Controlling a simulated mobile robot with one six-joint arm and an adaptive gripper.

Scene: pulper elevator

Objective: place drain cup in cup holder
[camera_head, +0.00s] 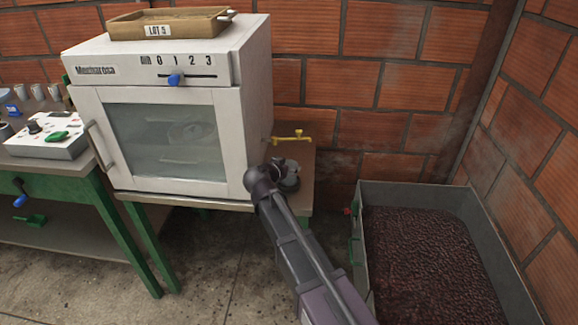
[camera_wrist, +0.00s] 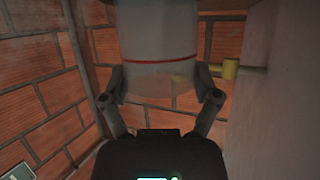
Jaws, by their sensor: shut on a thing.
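The drain cup (camera_wrist: 160,45) is a translucent grey cup with a thin red line around it. It fills the upper middle of the wrist view. My gripper (camera_wrist: 165,95) is shut on it, one finger on each side. In the head view my gripper (camera_head: 284,176) is beside the right side of the white oven, just below a yellow tap (camera_head: 288,137). The cup is mostly hidden by my gripper there. The tap also shows in the wrist view (camera_wrist: 231,69), right of the cup and close to it. I cannot make out the cup holder in either view.
The white oven (camera_head: 160,140) stands left of my gripper, with a wooden tray marked LOT 5 (camera_head: 168,22) on top. A metal bin (camera_head: 357,250) of dark beans is at the right. A brick wall (camera_head: 400,70) is behind. A control panel (camera_head: 48,138) sits at far left.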

